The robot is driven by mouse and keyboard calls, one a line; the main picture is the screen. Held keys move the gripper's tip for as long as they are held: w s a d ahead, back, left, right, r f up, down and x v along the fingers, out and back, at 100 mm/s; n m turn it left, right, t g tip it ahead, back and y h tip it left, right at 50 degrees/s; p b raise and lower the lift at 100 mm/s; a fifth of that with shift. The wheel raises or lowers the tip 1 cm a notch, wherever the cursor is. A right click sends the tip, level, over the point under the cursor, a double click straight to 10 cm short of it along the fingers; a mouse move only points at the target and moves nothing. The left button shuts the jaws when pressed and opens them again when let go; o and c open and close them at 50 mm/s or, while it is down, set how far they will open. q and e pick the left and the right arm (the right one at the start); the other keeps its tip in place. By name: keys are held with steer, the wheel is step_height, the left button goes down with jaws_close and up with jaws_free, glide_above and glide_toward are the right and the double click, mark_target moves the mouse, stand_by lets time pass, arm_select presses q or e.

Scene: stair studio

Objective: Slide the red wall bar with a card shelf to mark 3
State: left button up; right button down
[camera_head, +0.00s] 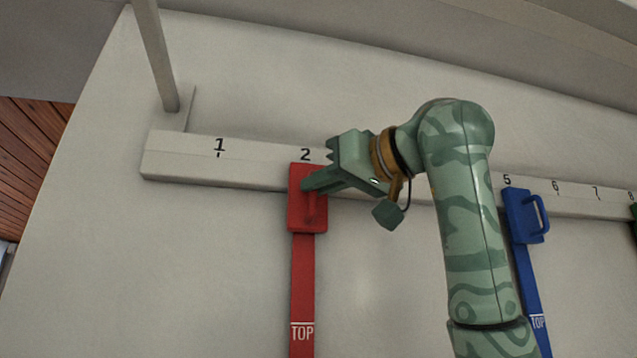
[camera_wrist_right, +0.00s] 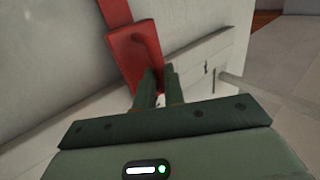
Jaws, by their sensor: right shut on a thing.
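The red wall bar (camera_head: 303,262) hangs down from its red slider block (camera_head: 297,215) on the white rail. The block sits under the mark 2 (camera_head: 305,155) and has a small handle. My right gripper (camera_head: 314,182) is at the block and shut on the handle, which its fingers partly cover. In the right wrist view the fingers (camera_wrist_right: 158,88) are close together at the red block (camera_wrist_right: 133,52). The mark 3 is hidden behind my right gripper and arm. No card shelf can be made out. My left gripper is not in view.
The white numbered rail (camera_head: 255,170) runs along the wall. A blue slider (camera_head: 522,215) with a blue bar stands near the mark 5, right of my arm. A green piece (camera_head: 633,212) shows at the right edge. A grey post (camera_head: 155,55) stands at upper left.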

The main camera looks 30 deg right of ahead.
steer(key=s+d+b, duration=0.1)
steer(key=s+d, duration=0.3)
steer(key=d, duration=1)
steer(key=shift+d, duration=0.2)
steer(key=c, duration=1.5)
jaws_free()
steer(key=shift+c, duration=0.2)
steer(key=shift+o, duration=0.2)
steer(key=shift+w, duration=0.1)
